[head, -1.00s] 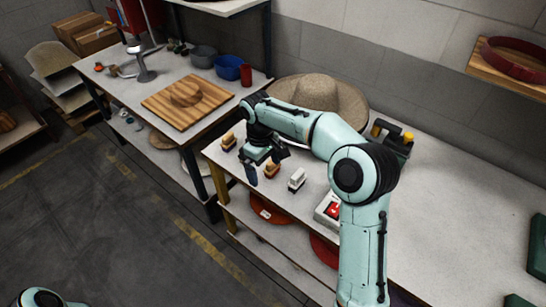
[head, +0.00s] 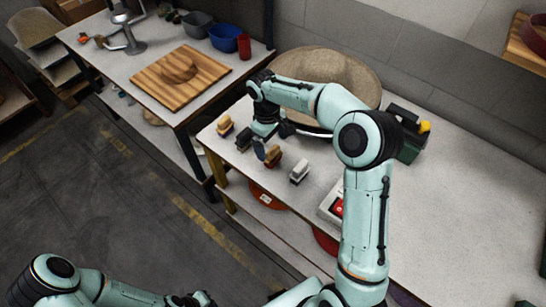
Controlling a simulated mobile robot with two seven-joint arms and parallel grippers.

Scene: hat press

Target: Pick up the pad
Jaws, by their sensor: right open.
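Small handled blocks stand along the front edge of the near workbench: a tan and brown one (head: 225,126) on the left, a similar one (head: 274,158) in the middle, and a white-topped one (head: 300,171) on the right. I cannot tell which of these is the pad. My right gripper (head: 252,146) is open and low over the bench edge, between the left and middle blocks. Its fingers are close beside the middle block; contact is unclear. My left gripper (head: 193,299) is partly in view at the bottom edge, and its jaws cannot be made out.
A large straw hat (head: 335,68) lies behind my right arm.

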